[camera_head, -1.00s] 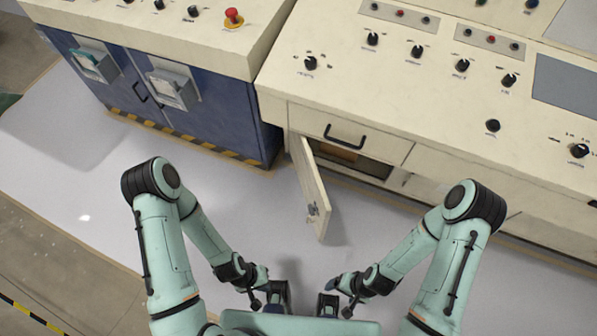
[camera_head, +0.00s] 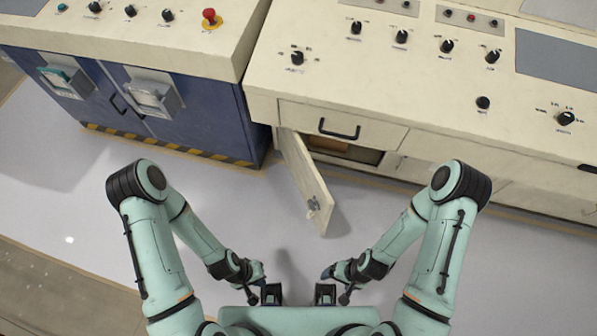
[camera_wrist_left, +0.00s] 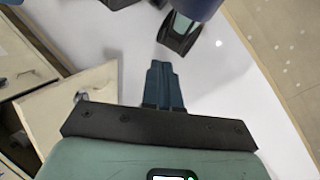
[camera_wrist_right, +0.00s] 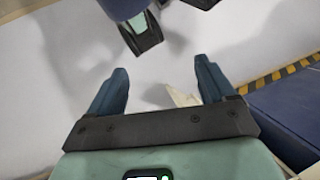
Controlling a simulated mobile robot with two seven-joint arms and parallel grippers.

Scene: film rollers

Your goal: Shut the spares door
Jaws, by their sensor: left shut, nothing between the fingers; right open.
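The spares door (camera_head: 307,187) is a cream panel with a dark latch, standing open and swung out from the cream cabinet below a drawer (camera_head: 342,123). Behind it the compartment opening (camera_head: 345,150) shows a brownish interior. In the left wrist view the door (camera_wrist_left: 65,105) is at the left. My left gripper (camera_head: 271,293) is shut and empty, in front of my body and short of the door; its closed fingers show in the left wrist view (camera_wrist_left: 162,82). My right gripper (camera_head: 325,292) is open and empty beside it, its fingers apart in the right wrist view (camera_wrist_right: 160,82). Neither touches the door.
A blue cabinet (camera_head: 205,110) with black-and-yellow edging stands left of the door. Control panels with knobs and a red button (camera_head: 211,17) top the consoles. The pale floor (camera_head: 80,200) around the door is clear.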

